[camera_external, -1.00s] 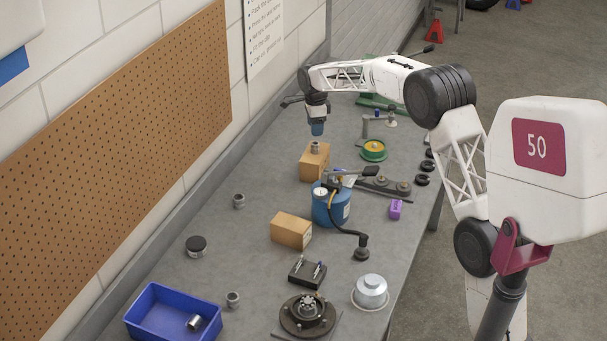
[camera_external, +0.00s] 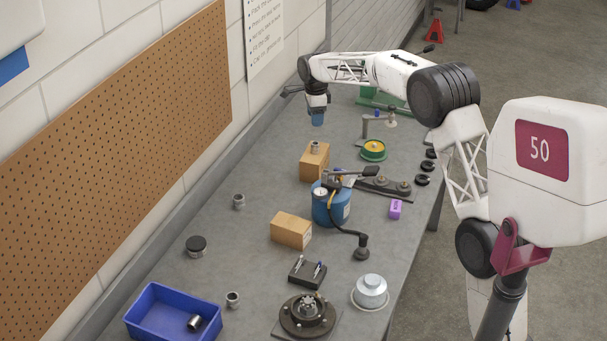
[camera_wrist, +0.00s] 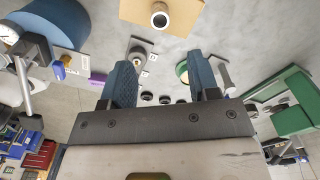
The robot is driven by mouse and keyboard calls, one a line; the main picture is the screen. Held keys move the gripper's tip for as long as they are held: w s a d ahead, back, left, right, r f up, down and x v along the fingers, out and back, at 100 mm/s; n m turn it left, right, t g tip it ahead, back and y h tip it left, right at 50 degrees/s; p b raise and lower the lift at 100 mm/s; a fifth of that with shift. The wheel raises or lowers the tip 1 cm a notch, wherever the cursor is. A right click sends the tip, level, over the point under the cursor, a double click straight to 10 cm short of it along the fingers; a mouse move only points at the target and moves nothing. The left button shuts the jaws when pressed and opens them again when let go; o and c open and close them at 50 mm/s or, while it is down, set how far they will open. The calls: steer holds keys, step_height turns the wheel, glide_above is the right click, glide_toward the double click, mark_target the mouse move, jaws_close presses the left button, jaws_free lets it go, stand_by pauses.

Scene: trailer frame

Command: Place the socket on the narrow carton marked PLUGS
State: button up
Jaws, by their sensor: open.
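A grey metal socket (camera_external: 315,147) stands upright on top of the farther brown carton (camera_external: 314,165), near the wall. My gripper (camera_external: 318,119) is above this carton and socket, apart from them, with nothing between its fingers. In the wrist view my gripper (camera_wrist: 163,72) shows its two blue fingers spread apart. There the socket (camera_wrist: 160,19) sits on the carton (camera_wrist: 190,10) at the top edge of the picture. A second brown carton (camera_external: 291,231) stands nearer. I cannot read any marking on either carton.
More sockets stand on the bench (camera_external: 239,201) (camera_external: 232,299), and one lies in the blue bin (camera_external: 158,313). A blue canister (camera_external: 330,207) with a hose stands between the cartons. A green-yellow spool (camera_external: 373,150) is right of the far carton. Bench left of the cartons is mostly clear.

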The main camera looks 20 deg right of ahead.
steer(key=shift+s, duration=0.1)
steer(key=s+d+r+n, duration=0.25)
steer(key=s+r, duration=0.25)
steer(key=s, duration=0.5)
steer(key=s+d+r+n+t, duration=0.1)
steer(key=s+r+n, duration=0.25)
steer(key=s, duration=0.55)
steer(key=s+d+r+n, duration=0.25)
steer(key=s+r, duration=0.25)
steer(key=s, duration=0.5)
steer(key=s+d+f+n, duration=0.1)
steer(key=s+f+n, duration=0.1)
steer(key=s, duration=1)
steer(key=s+d+f+n+t, duration=0.1)
steer(key=s+f+n, duration=0.2)
steer(key=s, duration=1)
steer(key=s+f+n, duration=0.2)
steer(key=s+n, duration=0.4)
steer(key=s, duration=0.7)
steer(key=shift+d+f+t, duration=0.15)
steer(key=shift+d+t, duration=0.15)
steer(key=shift+d, duration=0.1)
